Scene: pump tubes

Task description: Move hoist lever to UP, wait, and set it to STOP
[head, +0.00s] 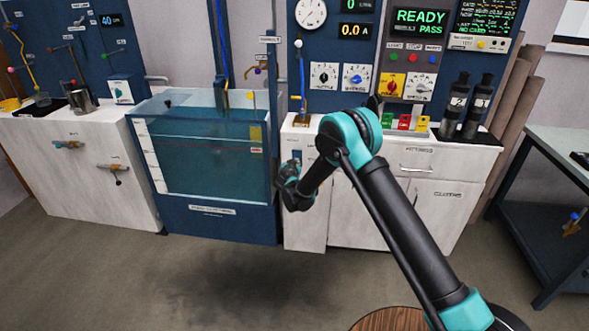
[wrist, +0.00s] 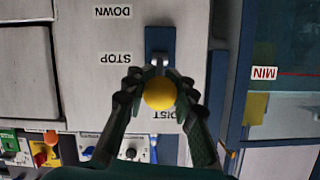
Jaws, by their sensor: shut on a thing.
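The hoist lever's yellow knob (wrist: 160,94) is between the fingers of my gripper (wrist: 159,80), which is shut on it. The lever stands out from a blue slotted plate (wrist: 159,40) on a white cabinet front. In the wrist view the labels are upside down: DOWN at the top, STOP (wrist: 115,57) below it, and a partly covered label that seems to read HOIST below that. No UP label shows. The lever base is level with STOP. In the head view my gripper (head: 290,172) is at the cabinet just right of the water tank, and the knob is hidden.
The water tank (head: 205,150) stands directly left of my gripper, with its frame close by. A white cabinet (head: 400,215) with drawers is on the right, under a control panel reading READY PASS (head: 418,22). The floor in front is clear.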

